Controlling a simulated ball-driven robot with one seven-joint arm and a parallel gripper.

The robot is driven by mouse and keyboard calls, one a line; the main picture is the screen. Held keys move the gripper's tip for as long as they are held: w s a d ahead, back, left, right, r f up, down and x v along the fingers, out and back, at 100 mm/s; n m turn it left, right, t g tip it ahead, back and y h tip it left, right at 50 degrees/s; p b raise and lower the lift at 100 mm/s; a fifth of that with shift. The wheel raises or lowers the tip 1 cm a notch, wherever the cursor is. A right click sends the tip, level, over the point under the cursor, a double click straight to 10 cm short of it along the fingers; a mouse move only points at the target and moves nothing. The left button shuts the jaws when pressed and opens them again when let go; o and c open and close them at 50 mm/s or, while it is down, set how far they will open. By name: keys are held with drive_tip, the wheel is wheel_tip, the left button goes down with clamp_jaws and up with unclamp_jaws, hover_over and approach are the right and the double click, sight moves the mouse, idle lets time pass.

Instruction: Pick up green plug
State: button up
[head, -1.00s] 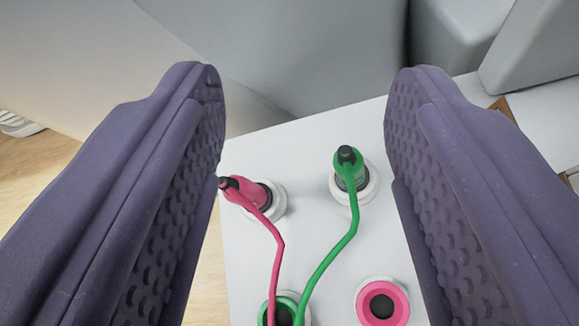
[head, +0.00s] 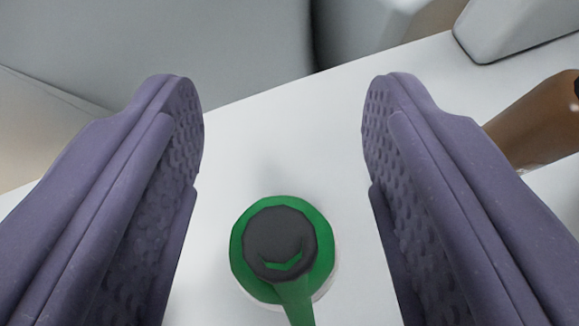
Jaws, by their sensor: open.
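The green plug (head: 322,247) shows close up at the lower middle of the head view, with a dark round cap on top. Its green cable runs down out of the picture. It stands in a pale round socket on the white surface, mostly hidden beneath it. My gripper (head: 283,90) is open and empty, its two purple fingers wide apart. The plug lies between the finger lines, lower in the picture than the fingertips. Neither finger visibly touches it.
The white surface (head: 270,140) is bare beyond the plug. A brown cylindrical object (head: 535,125) lies to the right, partly behind the right finger. Grey blocky shapes (head: 515,25) stand at the back.

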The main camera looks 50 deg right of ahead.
drive_tip(key=shift+a, duration=0.1)
clamp_jaws()
drive_tip(key=shift+r, duration=0.2)
